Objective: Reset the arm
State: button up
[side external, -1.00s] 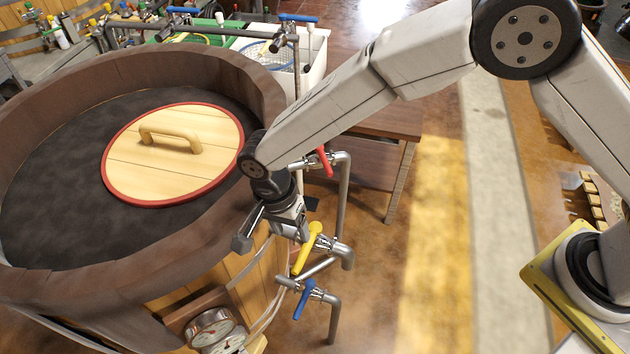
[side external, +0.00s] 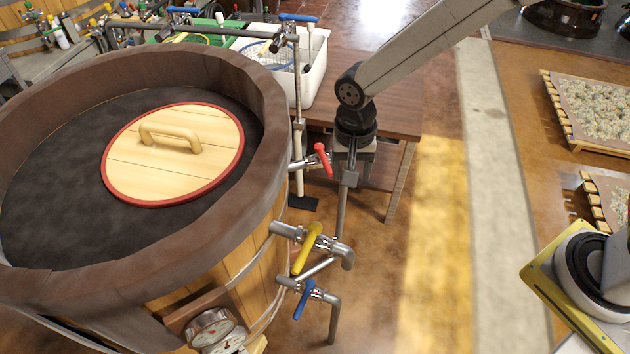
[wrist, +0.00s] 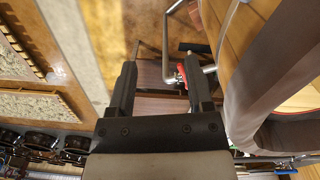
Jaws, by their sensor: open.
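My gripper (side external: 350,168) hangs from the arm to the right of the big wooden vat (side external: 200,255), near the pipe with the red-handled valve (side external: 322,160). In the side view its fingers are hard to make out against the pipes. In the wrist view my gripper (wrist: 161,68) shows two dark fingers set well apart, with nothing held between them. The red valve handle also shows past the fingers in the wrist view (wrist: 181,74). A round wooden lid (side external: 172,165) with a red rim and a handle lies on the dark contents inside the vat.
A yellow-handled valve (side external: 307,247) and a blue-handled valve (side external: 305,299) stick out from the vat's side below. A brown table (side external: 395,112) with a white bin (side external: 318,72) stands behind. Open floor (side external: 430,265) lies to the right.

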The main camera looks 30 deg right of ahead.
jog(key=s+d+r+n+t, duration=0.1)
jog(key=s+d+r+n, duration=0.1)
jog(key=s+d, duration=0.3)
jog(key=s+d+r+n+t, duration=0.2)
jog(key=s+d+n, duration=0.2)
jog(key=d, duration=0.8)
jog(key=shift+s+d+n, duration=0.2)
jog(key=shift+s+n, duration=0.1)
jog(key=shift+s, duration=0.1)
